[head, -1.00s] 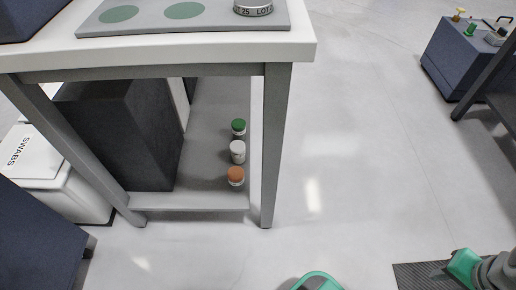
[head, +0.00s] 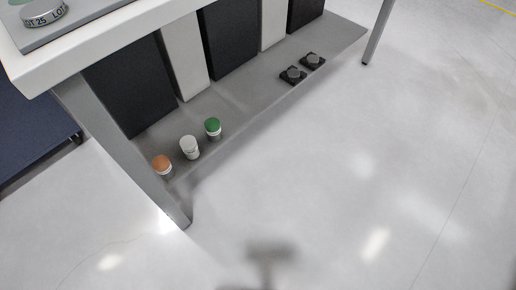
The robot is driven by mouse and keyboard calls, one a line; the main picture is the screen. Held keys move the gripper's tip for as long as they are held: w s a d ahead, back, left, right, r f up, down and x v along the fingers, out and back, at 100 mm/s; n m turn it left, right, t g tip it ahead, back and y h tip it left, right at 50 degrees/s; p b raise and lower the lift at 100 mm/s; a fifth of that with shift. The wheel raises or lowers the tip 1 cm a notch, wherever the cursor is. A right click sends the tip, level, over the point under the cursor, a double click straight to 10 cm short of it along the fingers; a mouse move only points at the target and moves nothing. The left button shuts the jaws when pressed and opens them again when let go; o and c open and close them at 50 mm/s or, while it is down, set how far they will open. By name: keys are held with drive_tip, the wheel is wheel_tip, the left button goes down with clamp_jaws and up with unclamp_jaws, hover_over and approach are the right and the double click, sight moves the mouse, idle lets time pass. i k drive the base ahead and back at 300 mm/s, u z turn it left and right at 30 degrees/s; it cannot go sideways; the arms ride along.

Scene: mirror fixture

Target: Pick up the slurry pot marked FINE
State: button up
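Three small pots stand in a row on the lower shelf (head: 240,98) of a white-topped table, near its left leg in the head view. One pot has an orange lid (head: 162,163), one is white with a white lid (head: 190,147), and one has a green lid (head: 213,127). Pale bands show on their sides, but no marking can be read, so I cannot tell which is FINE. My gripper is not clearly seen in this view.
Dark and pale upright boxes (head: 130,85) stand behind the pots. A table leg (head: 140,160) is left of the pots. The floor (head: 340,190) in front is open. A blurred grey shape (head: 270,258) lies low.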

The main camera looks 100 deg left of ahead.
sight(188, 144)
drive_tip(key=i, duration=1)
drive_tip(key=u, duration=5.25)
drive_tip(key=i, duration=1)
